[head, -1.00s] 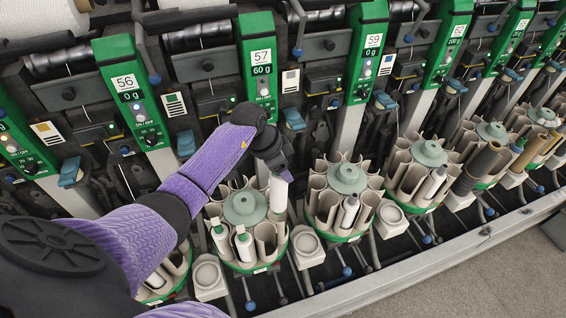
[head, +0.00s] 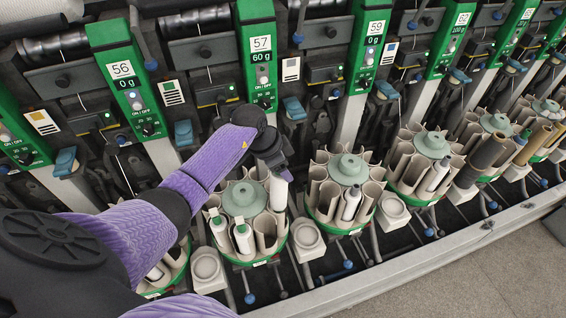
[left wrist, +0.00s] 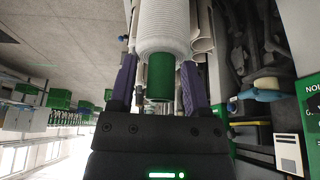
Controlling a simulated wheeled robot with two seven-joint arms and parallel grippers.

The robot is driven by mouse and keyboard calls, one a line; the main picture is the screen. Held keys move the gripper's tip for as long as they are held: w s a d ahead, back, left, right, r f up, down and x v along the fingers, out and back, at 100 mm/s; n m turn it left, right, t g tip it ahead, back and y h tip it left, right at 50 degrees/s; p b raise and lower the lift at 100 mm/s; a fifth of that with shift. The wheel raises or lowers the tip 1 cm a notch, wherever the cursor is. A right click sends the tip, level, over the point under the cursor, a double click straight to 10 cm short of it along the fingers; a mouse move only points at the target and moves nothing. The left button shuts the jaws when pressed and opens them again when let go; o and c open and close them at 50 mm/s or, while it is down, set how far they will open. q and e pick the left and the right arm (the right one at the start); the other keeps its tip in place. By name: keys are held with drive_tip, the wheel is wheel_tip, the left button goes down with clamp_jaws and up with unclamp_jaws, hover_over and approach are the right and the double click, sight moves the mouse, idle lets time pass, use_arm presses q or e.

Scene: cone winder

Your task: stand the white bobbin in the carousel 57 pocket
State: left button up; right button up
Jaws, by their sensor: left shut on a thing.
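The white bobbin (head: 278,194) is upright in my left gripper (head: 278,175), at the right side of the green-rimmed carousel (head: 243,199) below the panel marked 57. Its lower end is among the beige pockets on that side; I cannot tell how deep it is. In the left wrist view, the bobbin (left wrist: 167,30) shows white yarn and a green end (left wrist: 160,78) between the purple fingers of my left gripper (left wrist: 160,75), which is shut on it. Two white bobbins with green tops stand in the carousel's front-left pockets. My right gripper is out of view.
A neighbouring carousel (head: 347,169) with a bobbin stands close on the right, with more beyond it. A pale round holder (head: 305,234) sits between the two carousels. A metal rail (head: 400,262) runs along the front. Winder panels (head: 262,60) rise behind.

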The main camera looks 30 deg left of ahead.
use_arm(q)
drive_tip(key=shift+f+b, duration=0.5)
drive_tip(key=shift+f, duration=0.55)
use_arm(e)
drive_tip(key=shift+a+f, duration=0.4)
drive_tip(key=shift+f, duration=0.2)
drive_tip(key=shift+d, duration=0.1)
use_arm(q)
drive_tip(key=shift+f+b, duration=0.3)
drive_tip(key=shift+f, duration=0.15)
drive_tip(key=shift+f+b, duration=0.6)
drive_tip(key=shift+f, duration=0.4)
drive_tip(key=shift+f+b, duration=0.35)
drive_tip(key=shift+f, duration=0.45)
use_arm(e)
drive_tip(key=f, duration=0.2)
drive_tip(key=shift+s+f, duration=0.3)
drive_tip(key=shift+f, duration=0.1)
